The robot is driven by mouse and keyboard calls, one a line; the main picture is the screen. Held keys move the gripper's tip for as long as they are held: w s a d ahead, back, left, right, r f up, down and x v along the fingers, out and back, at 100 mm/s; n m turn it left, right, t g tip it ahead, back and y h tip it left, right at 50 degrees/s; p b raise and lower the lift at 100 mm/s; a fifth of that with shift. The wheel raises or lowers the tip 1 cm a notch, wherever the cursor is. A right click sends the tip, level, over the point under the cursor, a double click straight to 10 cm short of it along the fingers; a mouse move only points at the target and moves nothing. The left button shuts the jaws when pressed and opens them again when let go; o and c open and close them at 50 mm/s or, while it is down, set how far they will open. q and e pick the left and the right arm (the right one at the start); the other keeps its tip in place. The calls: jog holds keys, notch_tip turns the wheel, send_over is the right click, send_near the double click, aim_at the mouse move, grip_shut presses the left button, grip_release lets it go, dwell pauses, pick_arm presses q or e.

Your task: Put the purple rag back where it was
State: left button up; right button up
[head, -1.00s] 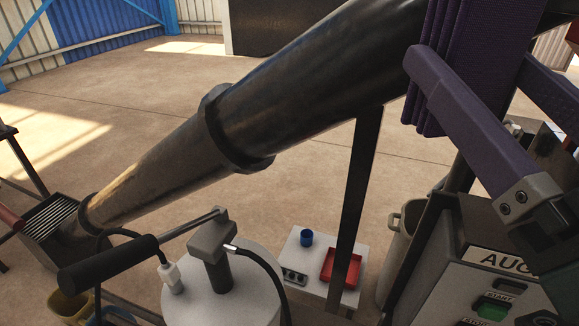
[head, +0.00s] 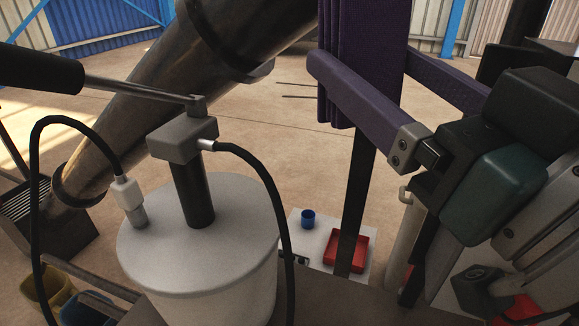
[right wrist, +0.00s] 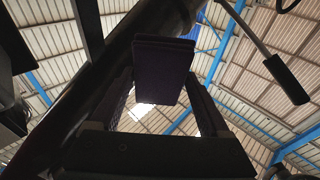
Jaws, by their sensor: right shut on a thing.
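The purple rag (head: 366,45) hangs in pleated folds at the top of the head view, its upper end cut off by the frame. My right gripper (head: 364,62) has its two long purple fingers shut on the rag from both sides and holds it in the air. In the right wrist view the rag (right wrist: 163,66) is a dark folded block between the fingertips. A dark inclined tube (head: 190,75) lies beyond it to the left. The left gripper is in neither view.
A grey-white drum (head: 240,222) with a black-handled lever pump (head: 188,140) and hose stands front left. A red tray (head: 346,250) and blue cup (head: 308,219) sit on a white surface below. A dark post (head: 353,205) rises beneath the rag. Open floor lies behind.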

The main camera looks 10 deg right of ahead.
jog(key=a+f+n+g+y+b, duration=0.4)
jog(key=a+f+n+g, duration=0.3)
jog(key=a+f+g, duration=0.5)
jog(key=s+d+f+n+g+h+b, duration=0.2)
jog(key=s+d+f+g+h+b, duration=0.3)
jog(key=d+f, duration=0.45)
jog(key=shift+g, duration=0.3)
jog(key=f+b, duration=0.1)
jog(key=f, duration=0.6)
jog(key=f+b, duration=0.2)
jog(key=f, duration=0.6)
jog(key=shift+w+a, duration=0.15)
jog(key=shift+a, duration=0.05)
notch_tip(320, 180, down, 5)
jog(key=shift+f+b, duration=0.2)
jog(key=shift+b, duration=0.8)
